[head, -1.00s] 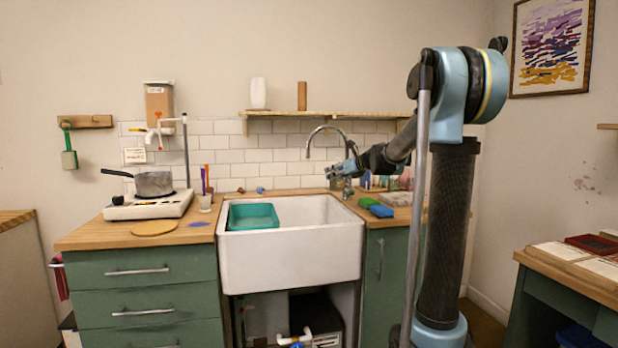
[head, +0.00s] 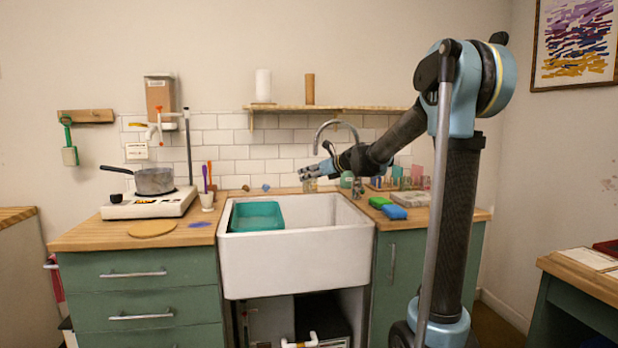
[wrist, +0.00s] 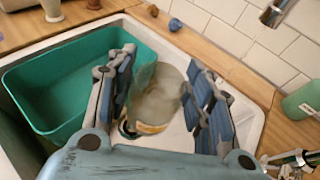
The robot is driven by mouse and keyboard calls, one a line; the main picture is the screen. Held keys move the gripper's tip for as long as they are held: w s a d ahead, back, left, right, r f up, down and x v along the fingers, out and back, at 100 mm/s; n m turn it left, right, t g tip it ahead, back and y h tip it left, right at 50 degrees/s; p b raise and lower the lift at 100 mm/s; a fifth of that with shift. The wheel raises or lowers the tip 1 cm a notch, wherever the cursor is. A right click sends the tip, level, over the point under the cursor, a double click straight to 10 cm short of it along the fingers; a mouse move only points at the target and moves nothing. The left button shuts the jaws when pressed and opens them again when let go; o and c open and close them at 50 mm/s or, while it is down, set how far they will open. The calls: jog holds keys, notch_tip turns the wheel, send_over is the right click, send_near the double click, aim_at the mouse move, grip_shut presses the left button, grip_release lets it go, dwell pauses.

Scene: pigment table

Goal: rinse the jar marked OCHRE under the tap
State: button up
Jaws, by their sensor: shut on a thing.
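My gripper (wrist: 163,78) is shut on a clear glass jar (wrist: 157,106), which sits between the blue-grey fingers in the wrist view. The jar has a yellowish band low down; its marking cannot be read. In the head view my gripper (head: 310,172) is above the back of the white sink (head: 300,262), and the jar shows only faintly below it. The curved metal tap (head: 334,124) rises behind the sink, near the gripper. A metal end of it shows at the top of the wrist view (wrist: 274,12). I see no running water.
A teal basin (head: 257,215) stands in the sink's left part; the right part is free. Green and blue sponges (head: 394,212) lie on the right counter, with several jars behind. A pot (head: 154,181) sits on a hotplate at left. A shelf (head: 310,108) hangs above.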

jog(key=w+f, duration=0.2)
jog(key=w, duration=0.9)
dwell(0.6)
jog(key=shift+d+f, duration=0.1)
jog(key=shift+d, duration=0.2)
dwell(0.3)
jog(key=shift+d, duration=0.4)
jog(key=shift+a, duration=0.6)
jog(key=s, duration=0.8)
dwell(1.0)
dwell(1.1)
